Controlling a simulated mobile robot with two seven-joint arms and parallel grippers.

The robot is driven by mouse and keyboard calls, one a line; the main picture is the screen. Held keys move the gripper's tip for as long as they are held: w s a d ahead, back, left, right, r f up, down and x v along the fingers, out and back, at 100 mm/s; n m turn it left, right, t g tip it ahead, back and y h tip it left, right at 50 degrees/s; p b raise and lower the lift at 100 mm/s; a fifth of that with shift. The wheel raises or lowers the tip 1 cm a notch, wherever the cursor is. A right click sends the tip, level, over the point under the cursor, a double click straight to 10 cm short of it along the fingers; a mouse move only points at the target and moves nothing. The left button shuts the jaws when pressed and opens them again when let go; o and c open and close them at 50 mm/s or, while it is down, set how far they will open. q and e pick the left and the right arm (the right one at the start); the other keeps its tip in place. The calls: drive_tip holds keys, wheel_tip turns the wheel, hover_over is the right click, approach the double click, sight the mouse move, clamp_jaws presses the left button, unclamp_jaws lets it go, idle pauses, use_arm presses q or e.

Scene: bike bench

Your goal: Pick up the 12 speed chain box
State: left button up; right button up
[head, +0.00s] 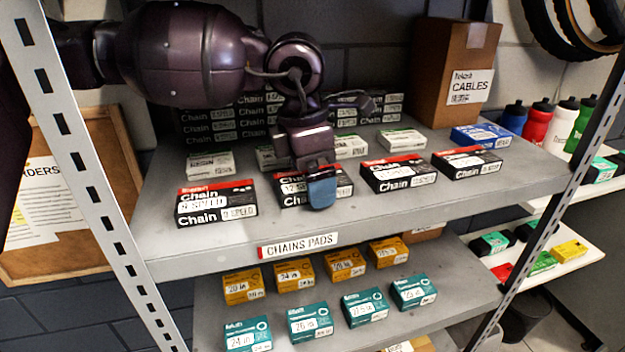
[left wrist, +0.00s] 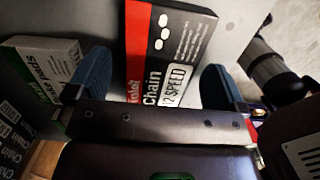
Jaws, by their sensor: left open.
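The 12 speed chain box (head: 343,186), black with a red band, lies flat on the upper shelf, partly hidden behind my left gripper (head: 318,188). In the left wrist view the box (left wrist: 172,45) shows its "Chain 12 SPEED" print. It lies between the two blue fingers of my open left gripper (left wrist: 157,82), which stand on either side of its near end. A gap shows between the box and each finger, and I cannot tell whether they touch it lower down. My right gripper is not in view.
A 9 speed chain box (head: 216,203) lies to the left, and two more chain boxes (head: 399,174) (head: 466,162) to the right. White pad boxes (head: 210,165) and stacked black chain boxes stand behind. A cardboard cables box (head: 450,75) is at the back right. The shelf's front strip is clear.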

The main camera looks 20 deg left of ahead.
use_arm(q)
drive_tip(key=c, duration=1.2)
